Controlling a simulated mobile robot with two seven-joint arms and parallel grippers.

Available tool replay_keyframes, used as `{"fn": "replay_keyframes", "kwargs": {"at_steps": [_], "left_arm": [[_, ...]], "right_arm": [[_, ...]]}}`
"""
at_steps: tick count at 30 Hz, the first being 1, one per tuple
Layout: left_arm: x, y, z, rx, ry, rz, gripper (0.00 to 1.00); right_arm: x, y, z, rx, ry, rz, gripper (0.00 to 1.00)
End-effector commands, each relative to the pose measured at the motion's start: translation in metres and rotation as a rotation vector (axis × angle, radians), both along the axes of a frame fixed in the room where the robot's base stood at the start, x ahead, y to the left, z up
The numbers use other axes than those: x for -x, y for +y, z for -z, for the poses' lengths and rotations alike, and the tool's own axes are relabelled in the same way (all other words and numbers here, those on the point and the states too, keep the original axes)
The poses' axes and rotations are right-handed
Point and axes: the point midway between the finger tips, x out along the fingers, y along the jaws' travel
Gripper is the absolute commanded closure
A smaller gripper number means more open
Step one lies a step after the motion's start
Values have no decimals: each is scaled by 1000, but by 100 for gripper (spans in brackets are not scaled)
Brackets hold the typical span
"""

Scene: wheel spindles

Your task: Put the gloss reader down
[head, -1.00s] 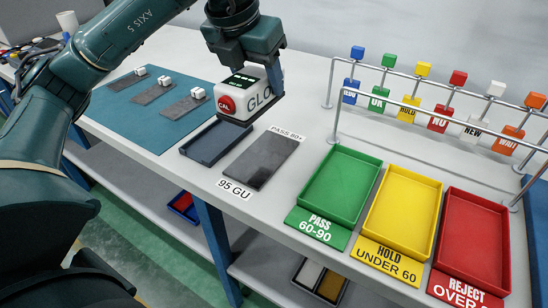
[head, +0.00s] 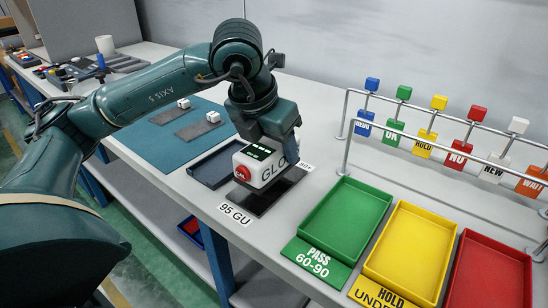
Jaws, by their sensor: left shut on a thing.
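The reader is over the dark glossy tile (head: 262,199), behind the "95 GU" label (head: 235,214). It is low, at or just above the tile; I cannot tell if it touches. My right gripper is not in view.
A shallow dark blue tray (head: 207,171) lies empty left of the tile. Green (head: 343,217), yellow (head: 410,252) and red (head: 489,270) trays stand empty to the right. A metal rail (head: 420,148) with coloured tags stands behind them. Grey plates with white blocks lie on the teal mat (head: 158,140).

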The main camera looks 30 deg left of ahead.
Motion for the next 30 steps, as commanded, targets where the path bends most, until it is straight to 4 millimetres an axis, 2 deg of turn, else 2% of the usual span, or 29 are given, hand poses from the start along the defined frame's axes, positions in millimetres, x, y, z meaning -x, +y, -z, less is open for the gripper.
{"fn": "replay_keyframes", "kwargs": {"at_steps": [3,5,11,16,17,24,30], "left_arm": [[0,0,20,-1,3,-1,84],[0,0,25,0,1,-1,84],[0,0,25,0,-1,-1,84],[0,0,31,1,-1,-1,84],[0,0,30,1,1,0,44],[0,0,29,0,1,-1,24],[0,0,29,0,1,-1,24]], "right_arm": [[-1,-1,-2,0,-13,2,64],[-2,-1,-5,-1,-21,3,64],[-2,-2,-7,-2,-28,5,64],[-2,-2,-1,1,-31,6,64],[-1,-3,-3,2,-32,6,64],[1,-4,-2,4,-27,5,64],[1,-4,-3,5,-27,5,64]]}}
